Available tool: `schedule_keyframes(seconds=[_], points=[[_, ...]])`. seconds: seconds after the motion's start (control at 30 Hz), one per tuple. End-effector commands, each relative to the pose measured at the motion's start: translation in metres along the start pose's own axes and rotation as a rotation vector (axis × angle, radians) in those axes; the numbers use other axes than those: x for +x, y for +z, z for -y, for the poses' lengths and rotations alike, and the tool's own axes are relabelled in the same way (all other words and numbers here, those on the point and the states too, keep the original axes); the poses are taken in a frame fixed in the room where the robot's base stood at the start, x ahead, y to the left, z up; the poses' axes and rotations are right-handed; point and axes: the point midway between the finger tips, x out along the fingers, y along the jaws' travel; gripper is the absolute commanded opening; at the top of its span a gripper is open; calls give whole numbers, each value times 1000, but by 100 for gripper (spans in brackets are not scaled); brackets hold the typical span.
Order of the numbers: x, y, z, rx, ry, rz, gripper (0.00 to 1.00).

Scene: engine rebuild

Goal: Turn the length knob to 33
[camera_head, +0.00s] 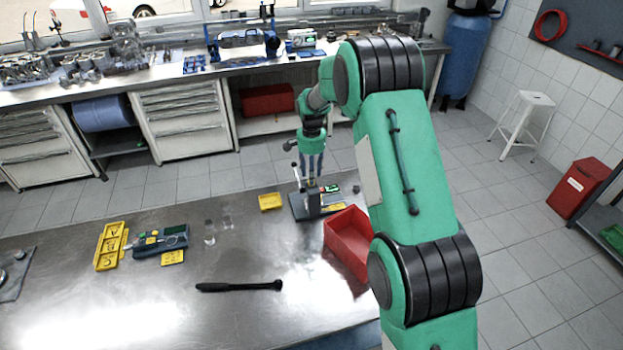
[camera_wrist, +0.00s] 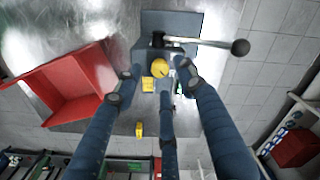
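A bench device with a dark grey base (camera_head: 301,208) stands near the far edge of the metal table. A small green display (camera_head: 331,188) shows on its right side; its reading is too small to tell. In the wrist view the grey-blue base plate (camera_wrist: 185,22) lies beyond my fingers. A round yellow knob-like part (camera_wrist: 184,63) and a yellow label (camera_wrist: 148,84) show there. Which part is the length knob I cannot tell. My gripper (camera_head: 312,172) points down over the device. In the wrist view its blue fingers (camera_wrist: 160,82) are spread apart, the right one close to the round yellow part; contact is unclear.
A lever with a dark ball end (camera_wrist: 240,47) sticks out from the device. A red bin (camera_head: 350,240) stands beside it.

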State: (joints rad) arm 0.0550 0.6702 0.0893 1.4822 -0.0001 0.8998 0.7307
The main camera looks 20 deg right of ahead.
Motion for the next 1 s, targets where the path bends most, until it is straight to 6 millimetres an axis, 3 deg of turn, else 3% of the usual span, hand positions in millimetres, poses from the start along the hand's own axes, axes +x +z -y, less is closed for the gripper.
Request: schedule_keyframes(seconds=[0.23,0.63,0.67,0.87,1.0], points=[[23,0,0,0,1,1,40],[28,0,0,0,0,0,40],[28,0,0,0,0,0,38],[28,0,0,0,0,0,0],[28,0,0,0,0,0,0]])
